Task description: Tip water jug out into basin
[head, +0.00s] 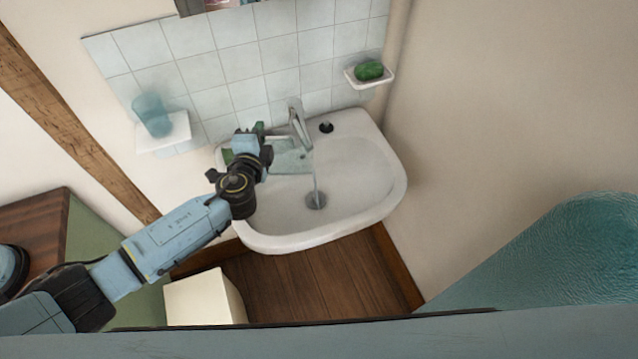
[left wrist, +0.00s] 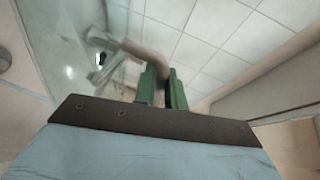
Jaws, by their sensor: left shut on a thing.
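The water jug (head: 289,160) is a clear, faintly green vessel, tilted over the left part of the white basin (head: 365,190) in the head view. My left gripper (head: 260,134) is at its left, shut on it. In the left wrist view the green fingers (left wrist: 164,88) close around a tan bar, which looks like the jug's handle (left wrist: 148,54). The clear jug body (left wrist: 72,35) fills the upper left there. A thin stream of water (head: 315,175) falls to the drain (head: 316,200); I cannot tell whether it comes from jug or tap. My right gripper is not in view.
The chrome tap (head: 300,125) stands close behind the jug. A wall shelf (head: 178,132) with a blue tumbler (head: 152,114) is at left. A soap dish (head: 352,78) with green soap (head: 369,70) is at right. The basin's right half is clear.

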